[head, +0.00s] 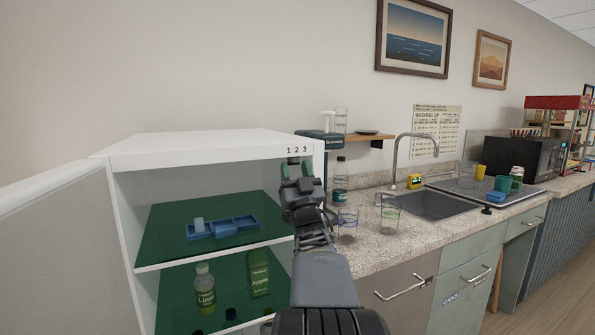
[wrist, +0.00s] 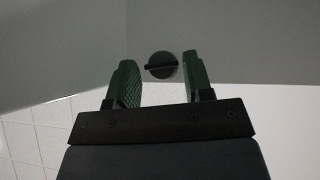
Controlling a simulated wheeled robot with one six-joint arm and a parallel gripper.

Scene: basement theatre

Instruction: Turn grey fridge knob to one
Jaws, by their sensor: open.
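The white open-fronted fridge (head: 205,148) stands at the left in the head view, with the marks 1, 2 and 3 on its top front edge. The round dark grey knob (wrist: 162,66) has a bar that lies nearly level across it in the wrist view. A small dark part of the knob (head: 293,160) shows just below the numbers in the head view. My gripper (head: 297,171) is open just below the knob. In the wrist view its two green-padded fingers (wrist: 157,70) stand on either side of the knob, with gaps between, and hold nothing.
Inside the fridge, a blue tray (head: 222,228) is on the upper shelf, and a lime bottle (head: 204,290) and an apple carton (head: 259,276) are below. To the right, glasses (head: 347,224) stand on the counter beside the sink (head: 440,206).

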